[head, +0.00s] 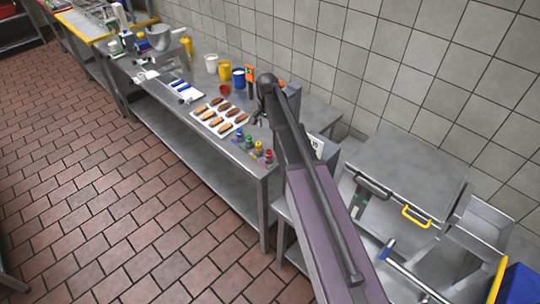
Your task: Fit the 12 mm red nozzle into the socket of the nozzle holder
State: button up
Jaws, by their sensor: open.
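A small red nozzle (268,156) stands near the right end of the steel table, last in a row with a yellow nozzle (259,147), a green nozzle (249,141) and a blue nozzle (239,134). Sizes cannot be read. My gripper (259,118) is small and dark in this view. It is open and above the table, behind the nozzle row and beside the tray, apart from the red nozzle. I cannot make out the nozzle holder or its socket for certain.
A white tray (203,116) of brown pastries lies left of my gripper. A red bowl (225,90), white tub (211,64), yellow tub (225,70) and blue tub (238,78) stand behind it. The tiled wall (330,60) runs along the back.

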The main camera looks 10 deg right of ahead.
aim_at(269, 151)
jog(key=shift+d+f+b, duration=0.1)
jog(key=shift+f+b, duration=4.2)
jog(key=shift+f, duration=0.05)
jog(key=shift+f, duration=0.1)
jog(key=shift+s+d+f+b, duration=0.1)
jog(key=shift+f+b, duration=2.4)
jog(key=shift+b, duration=0.1)
grip_shut()
